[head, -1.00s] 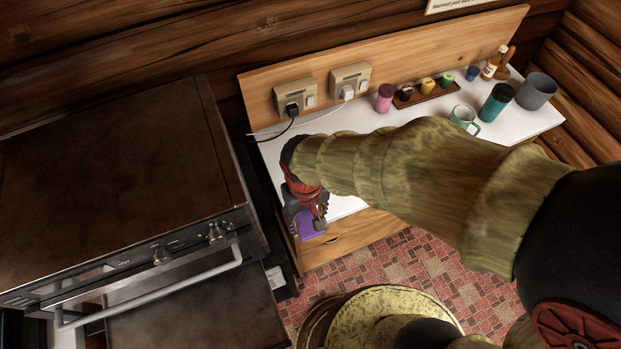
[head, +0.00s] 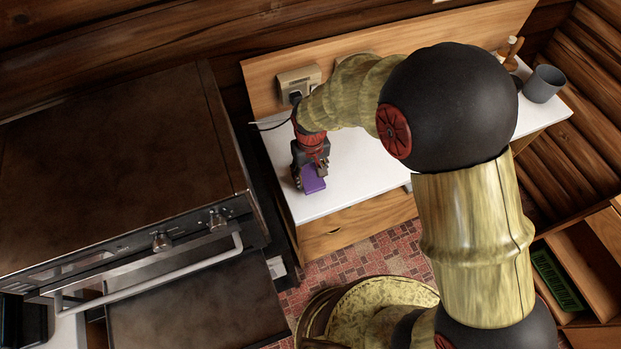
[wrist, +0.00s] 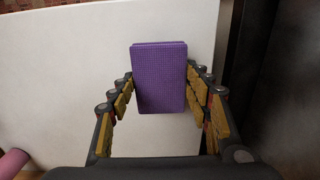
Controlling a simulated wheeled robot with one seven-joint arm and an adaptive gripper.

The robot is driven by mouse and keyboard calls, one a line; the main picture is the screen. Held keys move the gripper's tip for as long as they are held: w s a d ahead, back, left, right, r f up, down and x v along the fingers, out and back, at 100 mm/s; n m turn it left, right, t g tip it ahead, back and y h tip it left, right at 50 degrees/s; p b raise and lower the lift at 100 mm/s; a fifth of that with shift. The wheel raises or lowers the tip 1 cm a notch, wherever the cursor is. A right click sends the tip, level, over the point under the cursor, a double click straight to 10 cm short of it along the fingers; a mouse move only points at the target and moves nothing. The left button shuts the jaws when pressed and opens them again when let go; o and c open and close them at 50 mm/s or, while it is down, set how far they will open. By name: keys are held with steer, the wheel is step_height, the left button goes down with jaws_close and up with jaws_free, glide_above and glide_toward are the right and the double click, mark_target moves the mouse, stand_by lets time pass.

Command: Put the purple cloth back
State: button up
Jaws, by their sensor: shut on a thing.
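The purple cloth (head: 313,185) is a small, flat, folded-looking rectangle with a fine grid texture. My gripper (head: 310,176) is shut on it, over the left front part of the white counter top (head: 350,190). In the wrist view the cloth (wrist: 160,78) sits between the two fingers of my gripper (wrist: 160,85), which press on its left and right sides. White counter surface shows behind it. I cannot tell whether the cloth touches the counter or hangs just above it.
A stove (head: 110,150) with a front handle stands left of the counter. Sockets (head: 298,82) with a plugged cable are on the backboard. A grey cup (head: 543,84) stands at the right end. My arm hides the counter's middle. A pink thing (wrist: 12,162) shows in the wrist view.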

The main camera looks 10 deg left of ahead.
mark_target(311, 175)
steer(key=shift+w+f, duration=0.2)
steer(key=shift+f, duration=1.55)
steer(key=shift+f+b, duration=0.2)
steer(key=shift+b, duration=0.1)
steer(key=o, duration=1)
steer(key=shift+o, duration=0.5)
steer(key=shift+r, duration=0.1)
step_height(311, 175, up, 12)
steer(key=shift+r+p, duration=0.15)
steer(key=shift+p, duration=0.55)
